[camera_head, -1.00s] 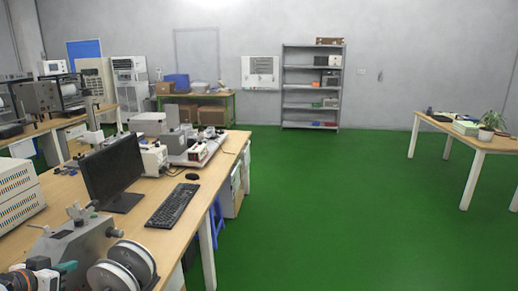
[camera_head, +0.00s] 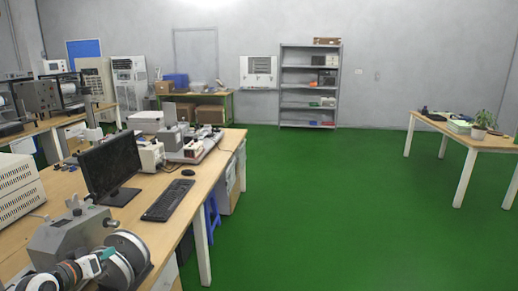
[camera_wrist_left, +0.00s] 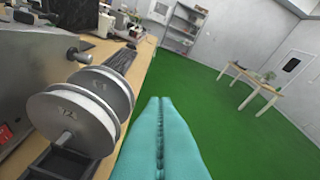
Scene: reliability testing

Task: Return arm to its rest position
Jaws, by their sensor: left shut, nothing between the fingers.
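My left gripper (camera_head: 105,254) shows at the lower left of the head view, in front of a grey machine with white reels. Its teal fingers are shut with nothing between them. In the left wrist view the two teal fingers (camera_wrist_left: 160,104) lie together, pointing ahead past the table edge over the green floor. The reels (camera_wrist_left: 78,115) are close on the left there, apart from the fingers in the picture. My right gripper is in neither view.
The wooden workbench (camera_head: 222,152) on the left bears a monitor (camera_head: 110,166), a keyboard (camera_head: 167,200) and several instruments. The grey machine (camera_head: 72,238) stands at its near end. Green floor (camera_head: 320,210) is open to the right, up to another table (camera_head: 480,143).

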